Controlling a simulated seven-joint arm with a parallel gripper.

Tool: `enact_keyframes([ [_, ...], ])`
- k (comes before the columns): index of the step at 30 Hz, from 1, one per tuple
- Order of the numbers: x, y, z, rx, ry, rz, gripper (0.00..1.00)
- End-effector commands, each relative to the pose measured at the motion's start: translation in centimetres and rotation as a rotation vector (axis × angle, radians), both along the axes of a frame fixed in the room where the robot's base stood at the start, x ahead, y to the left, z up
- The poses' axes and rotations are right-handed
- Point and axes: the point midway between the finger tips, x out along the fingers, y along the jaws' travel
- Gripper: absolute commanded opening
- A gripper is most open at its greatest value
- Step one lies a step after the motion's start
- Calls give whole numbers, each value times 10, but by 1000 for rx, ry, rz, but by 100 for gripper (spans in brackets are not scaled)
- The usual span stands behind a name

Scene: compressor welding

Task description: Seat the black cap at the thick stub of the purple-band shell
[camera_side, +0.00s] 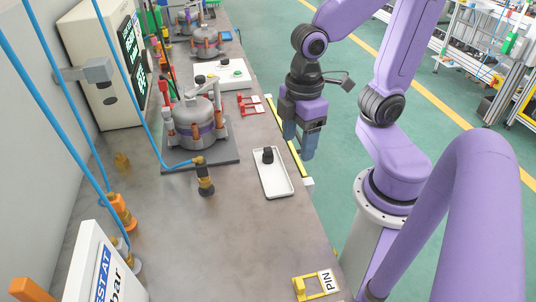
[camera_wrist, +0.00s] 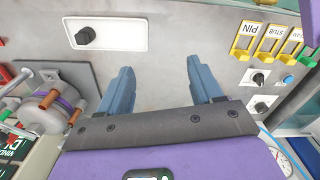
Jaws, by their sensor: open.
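The black cap (camera_side: 268,155) stands in a small white tray (camera_side: 275,189) near the table's right edge. In the wrist view the cap (camera_wrist: 85,37) sits at the left end of the tray (camera_wrist: 125,34). The purple-band shell (camera_side: 188,113) stands upright on a dark plate left of the tray. In the wrist view its purple band (camera_wrist: 66,99) and several copper-coloured stubs show at the left; I cannot tell which is thick. My gripper (camera_side: 299,143) is open and empty, beyond the table's right edge. Its blue fingers (camera_wrist: 158,66) point toward bare table, apart from the cap.
Blue hoses hang at left. Red holders (camera_side: 250,104) and a white button box (camera_side: 222,75) stand behind. A yellow PIN holder (camera_side: 318,286) sits in front. The table's front middle is clear.

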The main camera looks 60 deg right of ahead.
Motion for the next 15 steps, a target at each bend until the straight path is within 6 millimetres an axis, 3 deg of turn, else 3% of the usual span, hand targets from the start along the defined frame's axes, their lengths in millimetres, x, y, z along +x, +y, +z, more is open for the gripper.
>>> enact_keyframes([
  [8, 67, -28, 1, -11, 6, -109, 65],
  [15, 113, -69, 0, -16, 11, -191, 65],
])
